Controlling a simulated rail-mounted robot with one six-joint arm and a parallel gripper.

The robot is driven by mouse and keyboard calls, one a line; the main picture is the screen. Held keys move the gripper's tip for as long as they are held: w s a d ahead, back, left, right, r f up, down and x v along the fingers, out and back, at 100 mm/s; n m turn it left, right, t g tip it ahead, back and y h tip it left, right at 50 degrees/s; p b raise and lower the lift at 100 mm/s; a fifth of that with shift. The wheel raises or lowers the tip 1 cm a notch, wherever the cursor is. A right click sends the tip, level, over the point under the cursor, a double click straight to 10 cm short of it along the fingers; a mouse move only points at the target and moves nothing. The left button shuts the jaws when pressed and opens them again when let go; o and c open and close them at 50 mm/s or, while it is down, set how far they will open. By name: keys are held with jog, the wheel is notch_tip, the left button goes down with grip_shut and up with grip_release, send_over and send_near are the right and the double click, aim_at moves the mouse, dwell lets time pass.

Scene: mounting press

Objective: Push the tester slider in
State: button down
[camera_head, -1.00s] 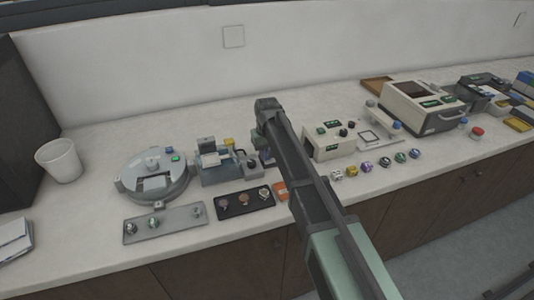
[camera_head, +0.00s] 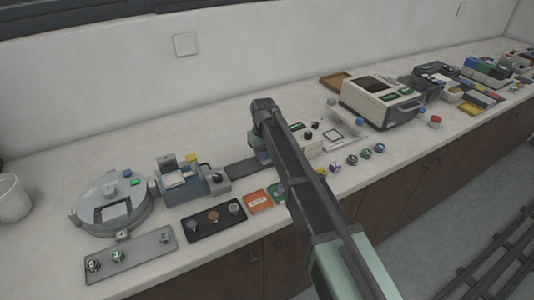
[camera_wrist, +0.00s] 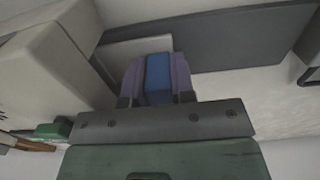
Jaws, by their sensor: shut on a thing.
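The tester (camera_head: 308,143) is a cream box with dark knobs and green labels, partly hidden behind my arm in the head view. My gripper (camera_head: 259,156) is low over the counter at the tester's left side. In the wrist view my gripper (camera_wrist: 158,80) has its purple fingers shut on a blue block (camera_wrist: 158,78), which looks like the slider's handle. A pale plate (camera_wrist: 125,52) shows behind the block, and a cream housing (camera_wrist: 50,45) stands to its left. How far the slider is in cannot be told.
A dark strip (camera_head: 242,168) lies left of my gripper, beside a grey-blue machine (camera_head: 185,180). A round grey press (camera_head: 98,208) stands farther left. A black tray (camera_head: 200,222) and orange tile (camera_head: 257,201) lie in front. A large cream machine (camera_head: 375,105) stands right.

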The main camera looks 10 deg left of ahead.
jog(key=c, duration=1.4)
grip_release()
jog(key=shift+w+d, duration=0.1)
jog(key=shift+w, duration=0.05)
jog(key=shift+o, duration=0.8)
jog(key=shift+d, duration=0.15)
notch_tip(320, 180, up, 11)
jog(key=p, duration=1.1)
jog(key=shift+f, duration=0.1)
